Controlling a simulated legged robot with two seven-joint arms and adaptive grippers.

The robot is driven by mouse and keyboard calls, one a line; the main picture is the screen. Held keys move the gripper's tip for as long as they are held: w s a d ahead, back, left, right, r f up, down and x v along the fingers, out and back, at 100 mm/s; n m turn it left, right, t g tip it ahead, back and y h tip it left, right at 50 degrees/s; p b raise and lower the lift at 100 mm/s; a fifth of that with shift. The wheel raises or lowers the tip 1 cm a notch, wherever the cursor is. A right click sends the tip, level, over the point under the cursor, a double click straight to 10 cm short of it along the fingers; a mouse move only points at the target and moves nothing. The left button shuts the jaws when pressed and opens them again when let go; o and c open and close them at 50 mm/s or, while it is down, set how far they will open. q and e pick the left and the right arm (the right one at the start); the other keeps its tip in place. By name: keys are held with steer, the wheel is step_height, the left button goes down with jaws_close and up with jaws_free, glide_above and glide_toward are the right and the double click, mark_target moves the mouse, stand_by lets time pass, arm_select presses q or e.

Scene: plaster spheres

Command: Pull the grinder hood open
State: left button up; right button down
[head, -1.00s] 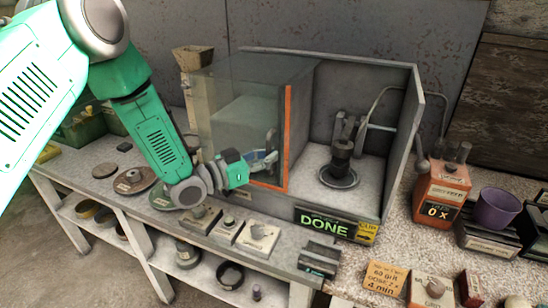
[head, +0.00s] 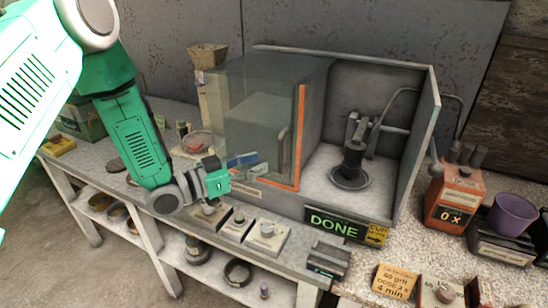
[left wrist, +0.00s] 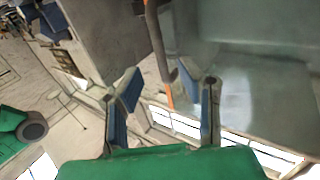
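The grinder hood is a grey box with a clear sliding front (head: 245,110) edged in orange. The clear front stands at the left, and the right half of the box is open, showing the dark grinder (head: 352,165) inside. A dark upright handle (head: 283,148) is on the clear front near the orange edge; it also shows in the left wrist view as a dark bar (left wrist: 156,40). My left gripper (head: 246,166) is open and empty, its blue fingers apart, left of the handle and clear of it. It also shows in the left wrist view (left wrist: 165,95). My right gripper is not in view.
A lit "DONE" sign (head: 337,223) is on the box's front edge. Several small blocks with knobs (head: 267,236) stand on the bench in front. An orange counter box (head: 452,200) and a purple cup (head: 512,213) are at the right.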

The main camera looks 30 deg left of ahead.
arm_select(q)
steer(key=shift+v, duration=2.35)
steer(key=shift+f, duration=0.1)
